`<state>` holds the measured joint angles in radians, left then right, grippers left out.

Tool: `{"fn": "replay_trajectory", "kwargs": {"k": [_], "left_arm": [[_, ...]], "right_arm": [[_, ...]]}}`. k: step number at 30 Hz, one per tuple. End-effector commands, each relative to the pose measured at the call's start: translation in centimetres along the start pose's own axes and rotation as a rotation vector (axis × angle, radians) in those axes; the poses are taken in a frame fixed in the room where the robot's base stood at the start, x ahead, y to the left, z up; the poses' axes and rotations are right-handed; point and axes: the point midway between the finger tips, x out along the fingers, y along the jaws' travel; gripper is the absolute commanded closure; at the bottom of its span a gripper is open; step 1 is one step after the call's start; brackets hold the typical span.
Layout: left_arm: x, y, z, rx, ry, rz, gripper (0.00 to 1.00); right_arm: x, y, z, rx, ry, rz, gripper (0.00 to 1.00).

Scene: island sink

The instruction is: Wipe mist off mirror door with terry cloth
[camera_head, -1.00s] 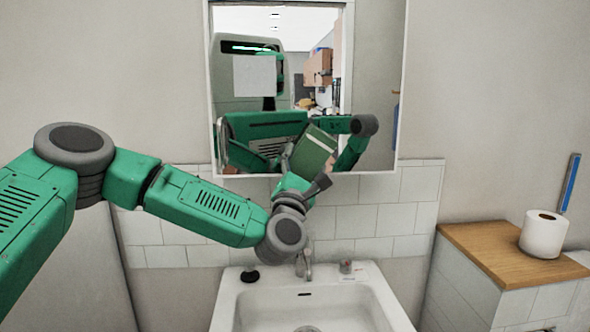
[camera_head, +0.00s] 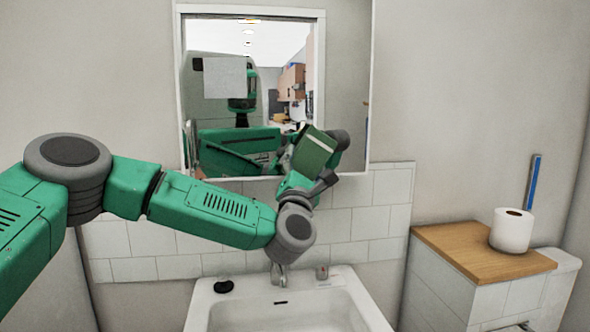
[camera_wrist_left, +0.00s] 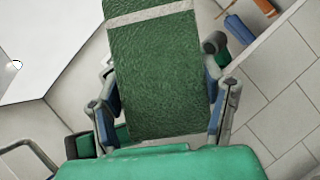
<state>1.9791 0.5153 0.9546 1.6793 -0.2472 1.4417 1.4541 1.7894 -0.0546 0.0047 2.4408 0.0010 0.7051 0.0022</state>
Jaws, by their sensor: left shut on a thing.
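My left gripper (camera_head: 304,188) is shut on a green terry cloth (camera_head: 313,152), seen in front of the lower right part of the mirror door (camera_head: 345,60). In the left wrist view the cloth (camera_wrist_left: 155,80) is a flat green sheet with a pale stripe, between the fingers of my left gripper (camera_wrist_left: 165,108). A pale grey square patch of mist (camera_head: 225,77) covers part of the mirror's upper left. I cannot tell whether the cloth touches the glass. My right gripper cannot be made out directly.
A white sink (camera_head: 205,305) with a faucet (camera_head: 279,275) stands below the mirror. A dark round object (camera_head: 223,286) is on its left rim. At right, a toilet roll (camera_head: 511,230) stands on a wooden-topped cabinet (camera_head: 450,240). The mirror reflects my body and the room.

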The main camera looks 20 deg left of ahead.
Motion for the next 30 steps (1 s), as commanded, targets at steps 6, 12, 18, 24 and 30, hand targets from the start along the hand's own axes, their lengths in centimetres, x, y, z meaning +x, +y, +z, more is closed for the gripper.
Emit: {"fn": "replay_trajectory", "kwargs": {"k": [6, 12, 18, 24, 30], "left_arm": [[0.5, -1.0, 0.4, 0.0, 0.001, -0.002, 0.77], [0.7, -1.9, 0.9, 0.0, 0.0, -0.002, 0.77], [1.2, -3.5, 1.7, 0.0, 0.0, -0.003, 0.77], [1.4, -4.1, 2.3, -0.001, 0.0, -0.002, 0.77], [1.7, -4.9, 2.8, -0.001, 0.0, -0.001, 0.77]], "right_arm": [[0.6, 0.0, 0.0, 0.0, 0.0, 0.0, 0.6], [1.1, 0.0, 0.1, 0.0, 0.0, 0.0, 0.6], [1.9, 0.0, 0.1, 0.0, 0.0, 0.0, 0.6], [2.2, 0.0, 0.1, 0.0, 0.0, 0.0, 0.6], [2.7, 0.0, 0.1, 0.0, 0.0, 0.0, 0.6]]}}
